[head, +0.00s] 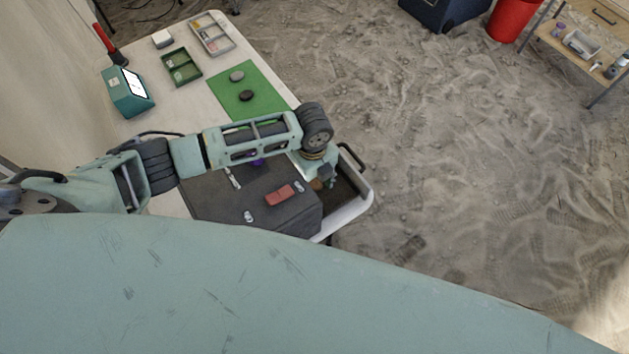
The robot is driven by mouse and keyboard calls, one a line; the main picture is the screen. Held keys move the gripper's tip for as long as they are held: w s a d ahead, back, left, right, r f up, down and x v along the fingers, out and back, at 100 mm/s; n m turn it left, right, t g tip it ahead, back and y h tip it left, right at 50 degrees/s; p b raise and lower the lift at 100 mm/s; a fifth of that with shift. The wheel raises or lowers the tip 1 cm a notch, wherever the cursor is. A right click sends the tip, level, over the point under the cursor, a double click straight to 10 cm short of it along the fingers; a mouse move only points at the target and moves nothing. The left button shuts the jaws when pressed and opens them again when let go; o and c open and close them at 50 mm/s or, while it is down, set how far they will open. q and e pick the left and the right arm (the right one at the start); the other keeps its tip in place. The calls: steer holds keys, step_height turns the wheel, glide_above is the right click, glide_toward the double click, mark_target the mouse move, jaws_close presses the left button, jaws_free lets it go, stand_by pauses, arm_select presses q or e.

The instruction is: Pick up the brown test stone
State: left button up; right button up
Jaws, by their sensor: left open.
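My left arm reaches in from the left, and its open gripper (326,181) points down at the right end of the white table. A small brown stone (317,184) shows at the gripper's fingers, beside a dark tray (348,188) with a handle. The gripper partly covers the stone, and I cannot tell whether the fingers touch it. My right gripper is not in view.
A dark grey case (225,202) carries a reddish block (279,195) and small pale items. A green mat (262,78) holds a grey stone (236,76) and a black stone (246,96). A teal device (118,95) stands at left. Sandy floor lies right.

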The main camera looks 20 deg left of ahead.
arm_select(q)
steer(key=shift+c, duration=0.4)
jaws_close()
steer(key=shift+r, duration=0.1)
